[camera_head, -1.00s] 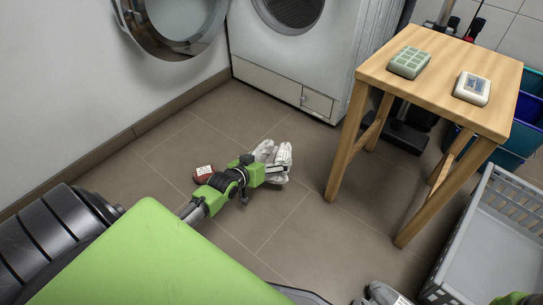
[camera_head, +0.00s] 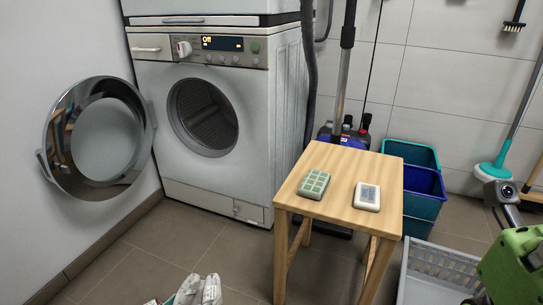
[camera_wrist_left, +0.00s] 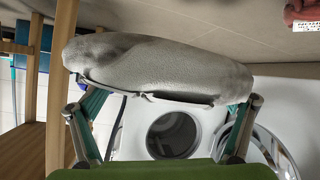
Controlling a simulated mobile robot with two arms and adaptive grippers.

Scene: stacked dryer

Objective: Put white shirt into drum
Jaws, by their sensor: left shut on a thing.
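The white shirt (camera_head: 208,290) is a bunched whitish bundle at the bottom edge of the head view, partly cut off. In the left wrist view the shirt (camera_wrist_left: 160,68) fills the upper middle, grey-white and folded. My left gripper (camera_wrist_left: 162,106) is shut on it, with the cloth between the fingers. The drum (camera_head: 203,116) is the dark round opening in the white dryer (camera_head: 160,75), seen beyond the gripper in the wrist view (camera_wrist_left: 173,134). Its round door (camera_head: 101,140) stands wide open to the left. My right gripper's fingers are not seen.
A wooden table (camera_head: 335,210) stands right of the dryer, holding a green gridded block (camera_head: 314,184) and a white device (camera_head: 367,197). Blue and teal bins (camera_head: 423,190) and a grey crate (camera_head: 445,262) are farther right. A red item (camera_wrist_left: 302,11) lies on the floor. Floor before the dryer is clear.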

